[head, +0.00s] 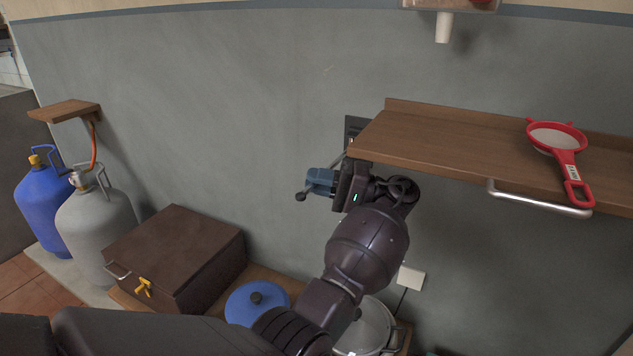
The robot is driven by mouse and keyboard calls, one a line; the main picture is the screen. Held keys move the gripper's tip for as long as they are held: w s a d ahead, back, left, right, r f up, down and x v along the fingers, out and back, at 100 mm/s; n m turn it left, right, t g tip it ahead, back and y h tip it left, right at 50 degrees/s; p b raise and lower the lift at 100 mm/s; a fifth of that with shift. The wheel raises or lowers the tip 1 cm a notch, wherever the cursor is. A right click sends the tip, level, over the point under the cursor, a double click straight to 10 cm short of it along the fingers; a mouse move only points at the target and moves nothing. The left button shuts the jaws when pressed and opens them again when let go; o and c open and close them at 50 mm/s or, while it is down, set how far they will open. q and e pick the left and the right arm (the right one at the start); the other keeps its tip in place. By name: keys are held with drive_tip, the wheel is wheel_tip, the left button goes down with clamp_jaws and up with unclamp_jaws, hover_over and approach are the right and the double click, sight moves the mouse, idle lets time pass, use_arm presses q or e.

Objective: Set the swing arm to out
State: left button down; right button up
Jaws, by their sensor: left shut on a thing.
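The swing arm (301,196) is a thin metal rod with a dark round knob at its near end. It reaches out from a dark plate (354,127) on the grey wall, just left of the wooden shelf. My left gripper (320,182) has blue fingers and is shut on the swing arm close to the knob. The fingers and gripper body hide much of the rod. My right gripper is not in view.
The wooden shelf (440,134) with a red strainer (556,139) and a metal rail (540,203) is close on the right. Below are a brown box (175,250), a blue lid (245,305) and a metal pot (368,325). Wall space left of the gripper is clear.

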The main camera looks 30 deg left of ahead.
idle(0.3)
use_arm(q)
drive_tip(key=c, duration=1.2)
unclamp_jaws()
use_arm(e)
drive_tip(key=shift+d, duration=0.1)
use_arm(q)
drive_tip(key=b+v, duration=0.4)
drive_tip(key=v, duration=0.6)
drive_tip(key=shift+w+d+b, duration=0.2)
drive_tip(key=shift+d+b, duration=0.15)
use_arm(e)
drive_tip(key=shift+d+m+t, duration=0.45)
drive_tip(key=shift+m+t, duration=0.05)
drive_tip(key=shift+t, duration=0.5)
use_arm(q)
drive_tip(key=shift+f, duration=0.1)
